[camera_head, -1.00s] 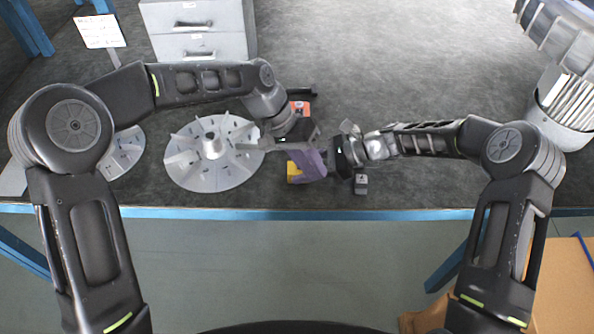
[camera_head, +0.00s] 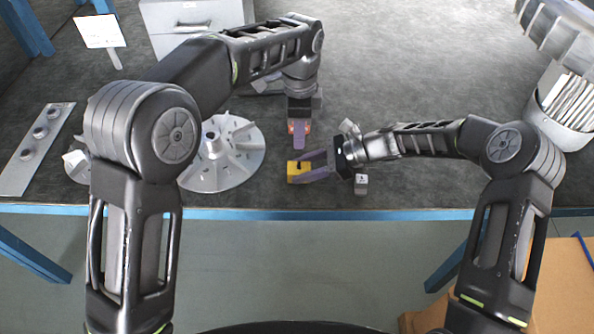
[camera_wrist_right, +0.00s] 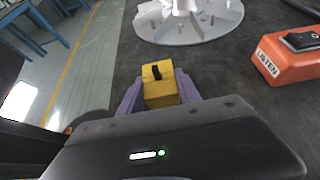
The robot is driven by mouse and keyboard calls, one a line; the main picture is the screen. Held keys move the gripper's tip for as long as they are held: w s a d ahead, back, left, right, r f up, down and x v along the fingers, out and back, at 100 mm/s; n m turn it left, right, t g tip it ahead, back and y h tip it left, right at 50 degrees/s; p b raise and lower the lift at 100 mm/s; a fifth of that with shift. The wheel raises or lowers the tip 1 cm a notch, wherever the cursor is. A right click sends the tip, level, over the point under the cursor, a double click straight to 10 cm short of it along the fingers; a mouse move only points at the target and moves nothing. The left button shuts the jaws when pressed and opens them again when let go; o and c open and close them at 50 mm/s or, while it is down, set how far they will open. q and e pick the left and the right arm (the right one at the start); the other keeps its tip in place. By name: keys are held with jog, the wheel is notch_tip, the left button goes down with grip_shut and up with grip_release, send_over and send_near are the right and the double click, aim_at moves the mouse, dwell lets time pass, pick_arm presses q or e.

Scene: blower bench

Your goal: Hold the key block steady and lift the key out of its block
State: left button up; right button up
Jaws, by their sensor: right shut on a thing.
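The key block (camera_head: 294,178) is a small yellow block near the front edge of the bench. In the right wrist view, the key block (camera_wrist_right: 160,95) sits between my right gripper's two purple fingers (camera_wrist_right: 160,97). A dark narrow shape shows in its top; I cannot tell whether this is the key or a slot. My right gripper (camera_head: 308,168) is shut on the block from the right. My left gripper (camera_head: 298,140) points down behind the block, apart from it. Its purple fingers overlap in this view, so its opening is unclear.
An orange box (camera_wrist_right: 285,60) marked LISTEN stands beyond the block, partly hidden by my left gripper in the head view. A grey finned wheel (camera_head: 232,165) lies left of the block. A small grey block (camera_head: 361,185) stands beside my right gripper.

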aim_at(299, 163)
pick_arm(q)
jog(key=shift+f, duration=4.5)
jog(key=shift+c, duration=0.4)
grip_shut()
jog(key=shift+r, duration=0.1)
jog(key=shift+r, duration=3.45)
